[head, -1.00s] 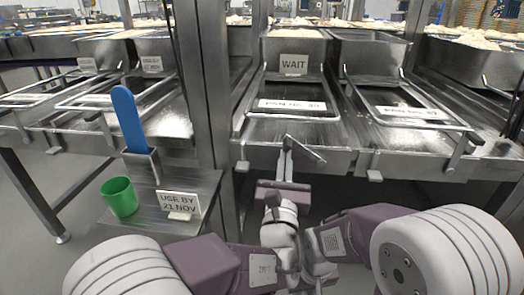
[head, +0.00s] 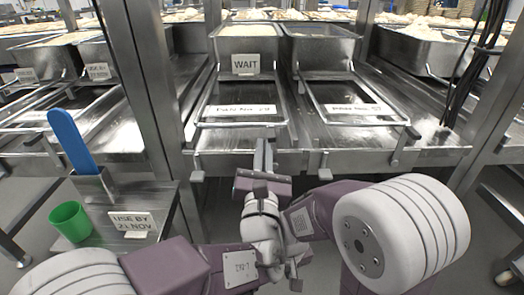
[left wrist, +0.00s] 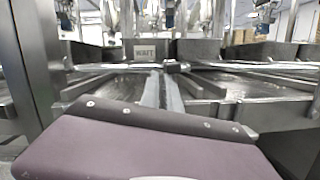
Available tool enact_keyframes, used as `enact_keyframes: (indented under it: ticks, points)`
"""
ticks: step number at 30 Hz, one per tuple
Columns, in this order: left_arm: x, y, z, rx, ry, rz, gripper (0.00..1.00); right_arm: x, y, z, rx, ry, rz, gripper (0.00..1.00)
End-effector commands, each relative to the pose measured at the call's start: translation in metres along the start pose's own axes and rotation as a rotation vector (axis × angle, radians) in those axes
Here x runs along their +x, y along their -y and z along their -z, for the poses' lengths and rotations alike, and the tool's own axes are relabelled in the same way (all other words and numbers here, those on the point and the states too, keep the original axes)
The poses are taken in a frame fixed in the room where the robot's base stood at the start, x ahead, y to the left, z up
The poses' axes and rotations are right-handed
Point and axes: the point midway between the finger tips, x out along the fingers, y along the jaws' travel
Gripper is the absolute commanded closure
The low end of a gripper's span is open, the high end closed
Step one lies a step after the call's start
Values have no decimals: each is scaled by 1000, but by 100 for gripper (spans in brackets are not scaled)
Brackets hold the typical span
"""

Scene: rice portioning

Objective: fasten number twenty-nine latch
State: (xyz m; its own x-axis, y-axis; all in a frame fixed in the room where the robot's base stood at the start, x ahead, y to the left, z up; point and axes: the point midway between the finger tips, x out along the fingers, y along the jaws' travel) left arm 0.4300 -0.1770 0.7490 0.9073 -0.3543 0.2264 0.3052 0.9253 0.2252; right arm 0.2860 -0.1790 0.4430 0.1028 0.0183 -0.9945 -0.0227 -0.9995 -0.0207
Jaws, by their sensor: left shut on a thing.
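The number twenty-nine pan lane is marked by a white label (head: 246,109) inside a metal frame (head: 222,125), below a WAIT sign (head: 245,64). My left gripper (head: 264,148) is at the front edge of this lane, right of the frame's middle, its fingers pointing forward. It is shut on the latch lever, which the fingers mostly hide in the head view. In the left wrist view the two fingers (left wrist: 161,92) reach toward the lane's front bar, with a small dark part beyond their tips. My right gripper is not in view.
A neighbouring lane with its own label (head: 353,108) and latch (head: 404,143) lies to the right. A steel post (head: 140,85) stands to the left. A side shelf holds a green cup (head: 70,221), a blue-handled scoop (head: 70,140) and a USE BY sign (head: 131,224).

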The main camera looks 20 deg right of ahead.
Motion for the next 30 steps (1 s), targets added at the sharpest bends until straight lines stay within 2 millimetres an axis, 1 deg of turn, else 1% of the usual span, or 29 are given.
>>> enact_keyframes:
  ticks: [1,7,30]
  points:
    - [2,-3,-8,-7,16,-10,100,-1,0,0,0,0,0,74]
    - [3,-2,-12,-9,20,-12,100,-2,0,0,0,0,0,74]
    - [1,3,-6,-1,4,0,100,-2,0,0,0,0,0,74]
